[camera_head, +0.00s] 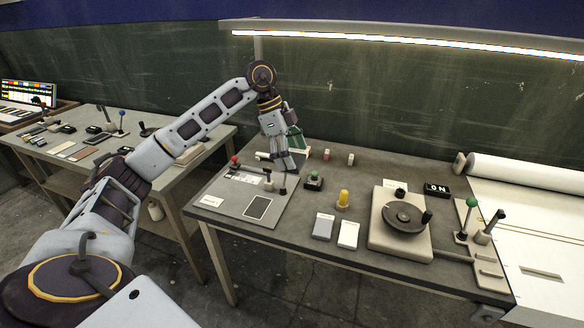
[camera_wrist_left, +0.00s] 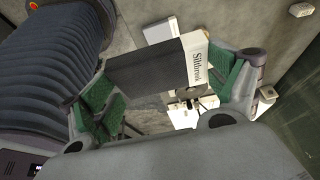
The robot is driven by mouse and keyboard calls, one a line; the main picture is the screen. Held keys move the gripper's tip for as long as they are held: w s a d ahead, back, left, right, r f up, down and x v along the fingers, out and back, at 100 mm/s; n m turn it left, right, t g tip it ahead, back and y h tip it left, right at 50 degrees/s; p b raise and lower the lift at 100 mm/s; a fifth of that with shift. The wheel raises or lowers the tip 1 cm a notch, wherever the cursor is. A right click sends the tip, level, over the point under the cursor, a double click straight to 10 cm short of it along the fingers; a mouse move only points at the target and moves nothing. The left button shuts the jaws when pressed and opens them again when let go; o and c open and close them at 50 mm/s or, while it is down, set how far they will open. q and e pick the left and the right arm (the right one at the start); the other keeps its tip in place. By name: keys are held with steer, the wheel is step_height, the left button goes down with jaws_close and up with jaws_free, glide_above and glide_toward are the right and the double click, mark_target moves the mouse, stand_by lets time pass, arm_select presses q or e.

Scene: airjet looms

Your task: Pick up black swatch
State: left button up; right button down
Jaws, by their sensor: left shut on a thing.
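My left gripper (camera_head: 284,166) is above the back part of a grey board (camera_head: 228,205) on the middle table. In the left wrist view, the left gripper's green finger pads (camera_wrist_left: 162,82) are shut on a black swatch (camera_wrist_left: 145,67), a flat dark piece with a white lettered label (camera_wrist_left: 197,58) at one end. In the head view the swatch is mostly hidden by the fingers; I cannot tell whether it touches anything below. My right gripper is not in view.
The board carries a white-outlined dark rectangle (camera_head: 257,207) and a red-knobbed lever (camera_head: 234,161). A left table (camera_head: 107,137) holds several samples.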

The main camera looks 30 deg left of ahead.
arm_select(q)
steer(key=shift+r, duration=1.4)
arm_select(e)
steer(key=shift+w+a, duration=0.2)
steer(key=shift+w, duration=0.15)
arm_select(q)
steer(key=shift+a, duration=0.1)
